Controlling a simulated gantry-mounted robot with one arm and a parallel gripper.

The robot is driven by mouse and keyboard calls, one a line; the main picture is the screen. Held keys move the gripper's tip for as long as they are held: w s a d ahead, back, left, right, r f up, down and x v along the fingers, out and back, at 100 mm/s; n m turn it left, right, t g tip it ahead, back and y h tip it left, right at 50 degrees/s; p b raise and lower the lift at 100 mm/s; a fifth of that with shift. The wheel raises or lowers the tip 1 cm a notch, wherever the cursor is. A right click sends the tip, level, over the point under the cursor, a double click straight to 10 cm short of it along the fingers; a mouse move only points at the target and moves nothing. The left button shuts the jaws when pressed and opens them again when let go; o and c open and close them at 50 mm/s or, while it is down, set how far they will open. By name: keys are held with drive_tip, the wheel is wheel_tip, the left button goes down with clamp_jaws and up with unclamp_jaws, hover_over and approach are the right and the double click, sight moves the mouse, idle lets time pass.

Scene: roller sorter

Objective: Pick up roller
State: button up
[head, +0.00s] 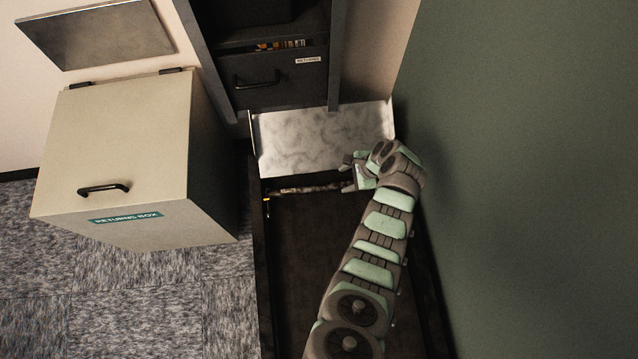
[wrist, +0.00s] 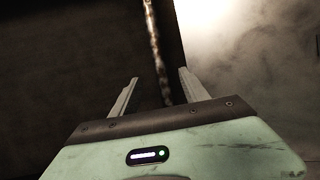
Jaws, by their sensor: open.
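A thin, worn, mottled roller (head: 305,188) lies across the far end of a dark recessed bed (head: 310,260), just below a pale metal plate. Its right end is hidden by my gripper in the head view. My gripper (head: 347,172) is at the right part of the roller, pointing left. In the wrist view the roller (wrist: 154,42) runs down the picture and passes between the two spread fingers of my gripper (wrist: 158,76). The jaws are open. I cannot tell whether either finger touches the roller or how far above it they are.
The pale plate (head: 320,135) borders the bed's far end. A beige returns box (head: 125,150) with a closed lid stands at left. A dark cabinet with a drawer labelled RETURNS (head: 270,80) is behind. A green wall (head: 530,180) is close on the right of my arm.

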drive_tip(key=b, duration=0.3)
hover_over(331, 186)
drive_tip(key=d, duration=0.2)
drive_tip(key=f, duration=0.3)
drive_tip(key=s+f, duration=0.1)
drive_tip(key=f, duration=0.1)
drive_tip(key=shift+d, duration=0.15)
drive_tip(key=b+x, duration=0.4)
drive_tip(key=x, duration=0.1)
drive_tip(key=shift+w+f, duration=0.15)
drive_tip(key=shift+w, duration=0.1)
clamp_jaws()
